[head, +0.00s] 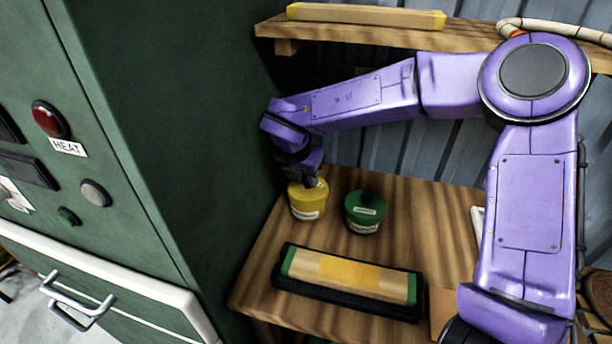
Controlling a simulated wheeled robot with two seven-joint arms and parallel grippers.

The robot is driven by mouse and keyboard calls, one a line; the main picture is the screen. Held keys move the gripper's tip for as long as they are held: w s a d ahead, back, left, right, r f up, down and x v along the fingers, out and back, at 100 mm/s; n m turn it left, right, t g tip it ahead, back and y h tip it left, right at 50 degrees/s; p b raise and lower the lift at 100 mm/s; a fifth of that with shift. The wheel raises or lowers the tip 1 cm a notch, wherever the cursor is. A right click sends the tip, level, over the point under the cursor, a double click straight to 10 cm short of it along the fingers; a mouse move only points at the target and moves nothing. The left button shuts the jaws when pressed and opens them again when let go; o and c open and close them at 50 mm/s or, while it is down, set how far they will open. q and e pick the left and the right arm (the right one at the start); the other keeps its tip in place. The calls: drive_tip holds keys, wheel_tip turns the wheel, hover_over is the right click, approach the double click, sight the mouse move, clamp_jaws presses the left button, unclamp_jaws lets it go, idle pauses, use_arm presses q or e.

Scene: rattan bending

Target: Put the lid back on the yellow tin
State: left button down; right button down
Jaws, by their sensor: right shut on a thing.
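The yellow tin (308,205) stands upright on the wooden bench at the left, close to the green cabinet. My right gripper (312,183) is directly over its top, pointing down, and is shut on the lid's knob. The fingers cover part of the tin's top, so the lid is mostly hidden and I cannot tell how it sits on the rim. My left gripper is not in view.
A green tin (366,212) with a dark knob stands just right of the yellow tin. A block in a black tray (350,283) lies in front. The green cabinet (190,130) rises close on the left. A wooden shelf (380,35) is above the bench.

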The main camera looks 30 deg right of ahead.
idle(0.3)
drive_tip(key=shift+c, duration=1.9)
unclamp_jaws()
drive_tip(key=shift+r, duration=0.1)
drive_tip(key=shift+r+p, duration=2.55)
drive_tip(key=shift+r, duration=0.9)
clamp_jaws()
drive_tip(key=shift+f, duration=0.2)
drive_tip(key=shift+f+b, duration=2.85)
drive_tip(key=shift+f, duration=0.2)
drive_tip(key=shift+r, duration=0.1)
